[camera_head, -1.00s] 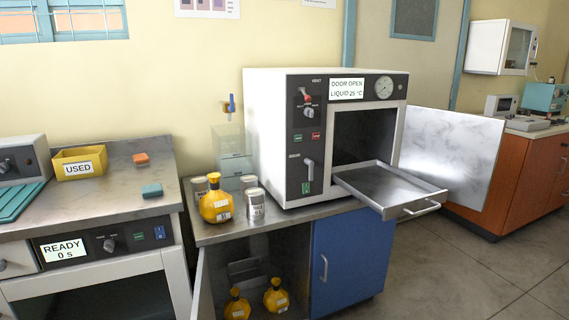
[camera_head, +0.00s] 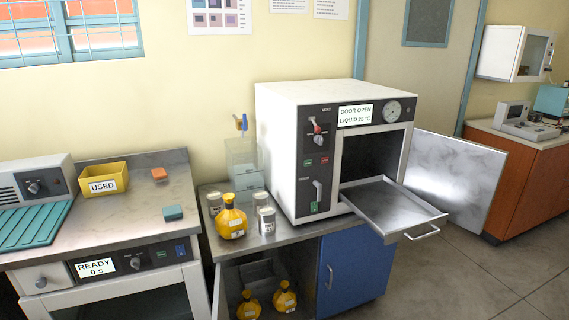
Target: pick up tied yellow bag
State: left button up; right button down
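A tied yellow bag (camera_head: 231,217) with a label stands upright on the metal counter, left of the incubator, among several metal cans. Two more tied yellow bags, one on the left (camera_head: 249,306) and one on the right (camera_head: 285,298), sit in the open cabinet below the counter. Neither of my grippers shows in the head view.
The incubator (camera_head: 304,93) has its door (camera_head: 455,178) open and its tray (camera_head: 385,205) pulled out over the floor. A yellow USED bin (camera_head: 118,178), an orange block (camera_head: 159,174) and a teal block (camera_head: 173,213) are on the left bench. Clear floor lies at the right.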

aim_at(284, 301)
jog(key=i+j, duration=0.1)
jog(key=j, duration=0.45)
jog(key=i+j+z, duration=0.15)
jog(key=j, duration=0.95)
jog(key=k, duration=0.55)
jog(key=i+l+u, duration=0.25)
jog(key=l+u, duration=0.2)
jog(key=l, duration=1.2)
jog(key=l+u, duration=0.5)
jog(key=l, duration=1.15)
